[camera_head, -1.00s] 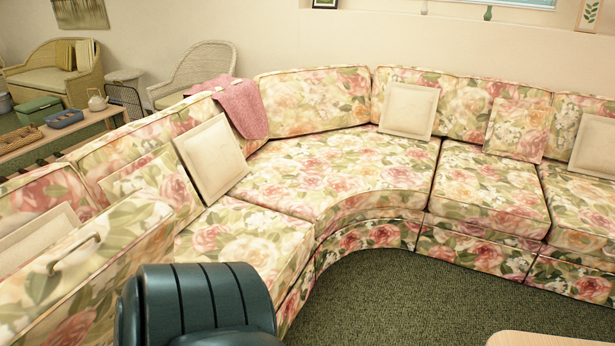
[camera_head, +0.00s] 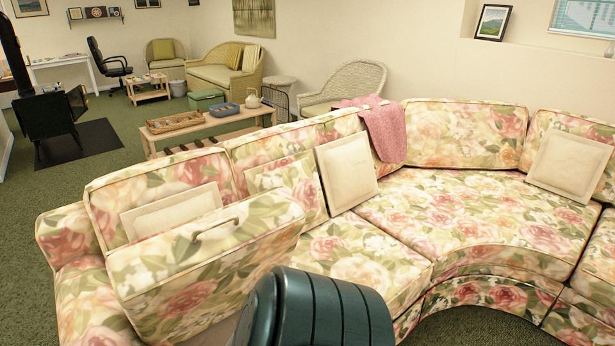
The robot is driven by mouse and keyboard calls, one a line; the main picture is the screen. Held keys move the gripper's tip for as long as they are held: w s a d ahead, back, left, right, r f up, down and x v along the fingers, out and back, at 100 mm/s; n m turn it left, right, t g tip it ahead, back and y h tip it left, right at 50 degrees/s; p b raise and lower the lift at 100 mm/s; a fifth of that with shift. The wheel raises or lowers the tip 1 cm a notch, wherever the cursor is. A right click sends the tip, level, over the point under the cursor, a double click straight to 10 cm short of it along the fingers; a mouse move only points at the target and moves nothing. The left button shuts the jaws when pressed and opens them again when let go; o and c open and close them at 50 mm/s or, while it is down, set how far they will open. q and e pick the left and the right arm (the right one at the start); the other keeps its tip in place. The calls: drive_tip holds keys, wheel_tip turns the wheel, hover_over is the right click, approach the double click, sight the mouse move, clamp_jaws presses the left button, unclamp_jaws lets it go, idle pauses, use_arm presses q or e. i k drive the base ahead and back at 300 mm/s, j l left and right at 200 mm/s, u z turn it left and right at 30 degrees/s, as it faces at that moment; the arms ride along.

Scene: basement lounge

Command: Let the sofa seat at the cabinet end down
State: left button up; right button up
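The floral sofa (camera_head: 430,215) curves from the left front round to the right. At its left end a seat (camera_head: 165,285) stands tilted up, with its front edge raised and a handle (camera_head: 215,229) on that edge. The raised seat partly hides a cream cushion (camera_head: 172,212) leaning on the backrest behind it. The seat beside it (camera_head: 350,255) lies flat. A dark teal part of my own body rises at the bottom middle and covers some of the sofa front. Neither of my grippers shows. I cannot make out a cabinet for certain.
A pink throw (camera_head: 385,130) hangs over the backrest. Behind the sofa stand a low table (camera_head: 210,130) with trays and a teapot, and wicker seats (camera_head: 225,75). A black stove (camera_head: 48,110) is at the far left. Green carpet (camera_head: 50,180) lies open left of the sofa.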

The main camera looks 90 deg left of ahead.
sight(173, 283)
drive_tip(key=u, duration=3.85)
drive_tip(key=k+l, duration=0.1)
drive_tip(key=l, duration=0.2)
drive_tip(key=k+l, duration=0.1)
drive_tip(key=l, duration=0.2)
